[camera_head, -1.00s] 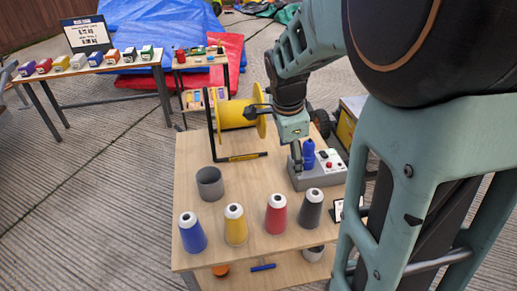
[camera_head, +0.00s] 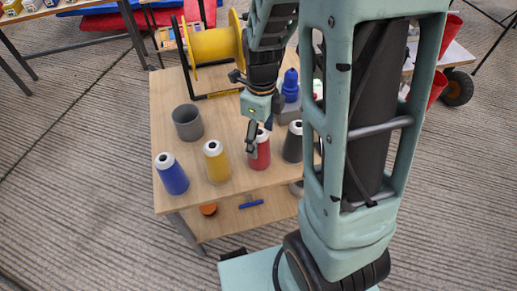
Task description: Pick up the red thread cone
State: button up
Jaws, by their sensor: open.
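The red thread cone (camera_head: 260,152) stands upright on the wooden table (camera_head: 222,113), third from the left in a row near the front edge. To its left stand the yellow cone (camera_head: 215,162) and the blue cone (camera_head: 171,174); to its right is the dark grey cone (camera_head: 292,142). My gripper (camera_head: 252,148) points down at the red cone and covers part of its top left side in this view. It is open; I cannot tell whether it touches the cone or how far in front or behind it is.
A grey cup (camera_head: 187,122) stands behind the blue cone. A yellow spool (camera_head: 216,45) on a black stand is at the back, and a blue bottle (camera_head: 290,86) is at the back right. A lower shelf holds an orange object (camera_head: 208,209) and a blue-handled tool (camera_head: 250,204).

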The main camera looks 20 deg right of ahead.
aim_at(262, 163)
jog(key=f, duration=0.1)
jog(key=f+b, duration=0.1)
jog(key=f, duration=0.3)
jog(key=shift+w+a+b, duration=0.1)
jog(key=shift+w+b, duration=0.3)
jog(key=c, duration=1.5)
